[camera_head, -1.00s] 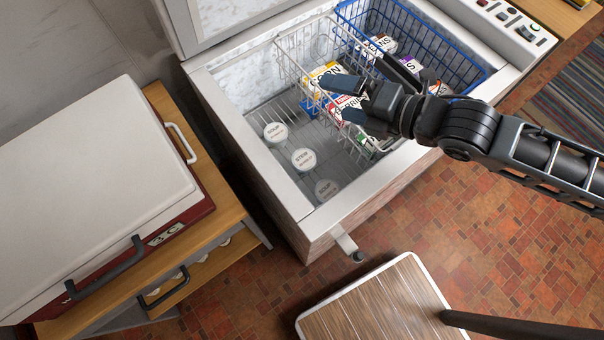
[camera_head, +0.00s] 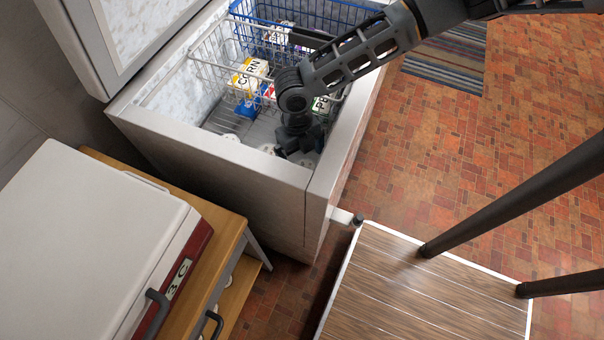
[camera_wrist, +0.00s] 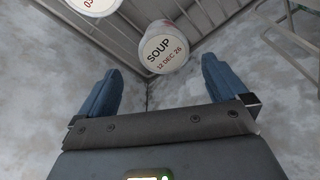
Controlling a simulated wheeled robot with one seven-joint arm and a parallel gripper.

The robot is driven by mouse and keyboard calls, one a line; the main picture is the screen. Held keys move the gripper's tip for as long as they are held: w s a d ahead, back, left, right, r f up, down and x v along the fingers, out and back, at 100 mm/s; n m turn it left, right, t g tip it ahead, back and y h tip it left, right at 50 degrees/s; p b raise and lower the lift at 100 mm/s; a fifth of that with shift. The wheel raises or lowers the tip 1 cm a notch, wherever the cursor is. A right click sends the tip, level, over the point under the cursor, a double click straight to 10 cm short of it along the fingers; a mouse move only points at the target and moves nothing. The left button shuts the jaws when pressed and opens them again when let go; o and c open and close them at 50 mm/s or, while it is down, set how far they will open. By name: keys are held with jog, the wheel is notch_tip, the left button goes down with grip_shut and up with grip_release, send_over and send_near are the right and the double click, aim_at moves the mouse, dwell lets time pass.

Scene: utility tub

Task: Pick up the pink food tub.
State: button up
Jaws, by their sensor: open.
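A food tub with a white lid marked SOUP, 12 DEC 26 (camera_wrist: 163,50) is in the upper middle of the wrist view, just beyond and between my fingertips. Its side is mostly hidden, with a hint of pink at its far edge, so I cannot be sure of its colour. Another white-lidded tub (camera_wrist: 95,4) is cut off at the top left. My gripper (camera_wrist: 160,70) is open and empty, pointing down into the freezer. In the head view my gripper (camera_head: 300,142) is low in the near corner, covering part of the nearest tub.
The chest freezer's rim (camera_head: 215,150) surrounds my gripper closely. A white wire basket (camera_head: 205,78) and a blue wire basket (camera_head: 268,28) hold cartons, including a CORN carton (camera_head: 248,78).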

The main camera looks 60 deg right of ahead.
jog(key=shift+s+f, duration=0.2)
jog(key=shift+f, duration=0.95)
jog(key=shift+s+f, duration=0.15)
jog(key=shift+f, duration=1.05)
jog(key=shift+s+f, duration=0.2)
jog(key=shift+f, duration=0.95)
jog(key=c, duration=1.2)
jog(key=shift+o, duration=0.2)
jog(key=shift+r, duration=0.1)
